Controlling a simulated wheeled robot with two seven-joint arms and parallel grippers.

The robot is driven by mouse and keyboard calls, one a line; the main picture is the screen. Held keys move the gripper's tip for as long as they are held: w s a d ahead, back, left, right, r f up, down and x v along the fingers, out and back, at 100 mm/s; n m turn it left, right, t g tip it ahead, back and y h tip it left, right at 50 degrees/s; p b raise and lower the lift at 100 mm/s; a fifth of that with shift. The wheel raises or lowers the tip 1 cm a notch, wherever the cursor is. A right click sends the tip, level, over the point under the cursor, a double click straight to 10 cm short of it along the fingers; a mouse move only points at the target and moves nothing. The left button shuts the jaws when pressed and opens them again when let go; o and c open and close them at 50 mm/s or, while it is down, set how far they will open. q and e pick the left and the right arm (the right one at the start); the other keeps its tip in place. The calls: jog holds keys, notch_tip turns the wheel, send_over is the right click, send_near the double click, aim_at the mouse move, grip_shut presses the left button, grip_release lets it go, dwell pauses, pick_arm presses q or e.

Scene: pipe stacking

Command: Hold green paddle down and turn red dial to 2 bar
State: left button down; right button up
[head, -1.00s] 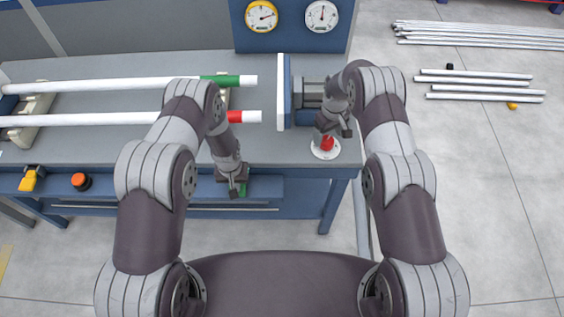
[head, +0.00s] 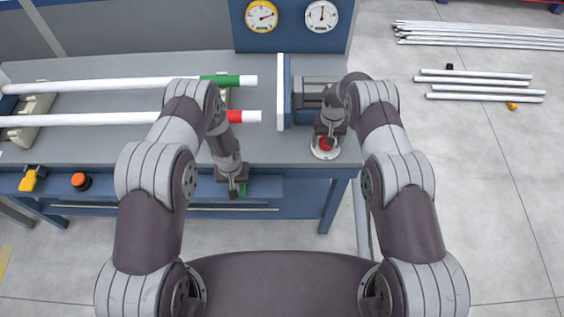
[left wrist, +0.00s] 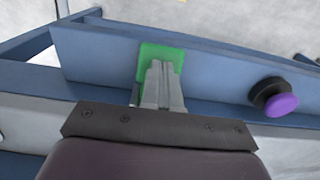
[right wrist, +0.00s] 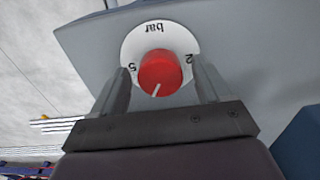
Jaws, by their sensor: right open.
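The green paddle (left wrist: 172,54) is on the blue bench front. It shows only partly beside my left gripper in the head view (head: 243,189). My left gripper (left wrist: 160,66) has its fingers together, tips at the paddle face; whether the paddle is pressed in is hard to tell. The red dial (right wrist: 160,70) sits on a white round plate (right wrist: 135,42) marked "bar", "2" and "5", upside down in the right wrist view. Its white pointer line faces the bottom of that view, between the numbers. My right gripper (right wrist: 160,80) is open, a finger on each side of the dial.
A yellow-rimmed gauge (head: 261,16) and a white gauge (head: 321,16) are on the blue panel behind. An orange-red button (head: 81,181) is on the bench front, left.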

jog(key=shift+f, duration=0.9)
jog(key=shift+s, duration=0.1)
jog(key=shift+s+f, duration=0.2)
jog(key=shift+f, duration=0.05)
jog(key=shift+s+f, duration=0.1)
jog(key=c, duration=0.5)
jog(key=o, duration=0.5)
jog(key=shift+w+r, duration=0.2)
jog(key=shift+r, duration=0.2)
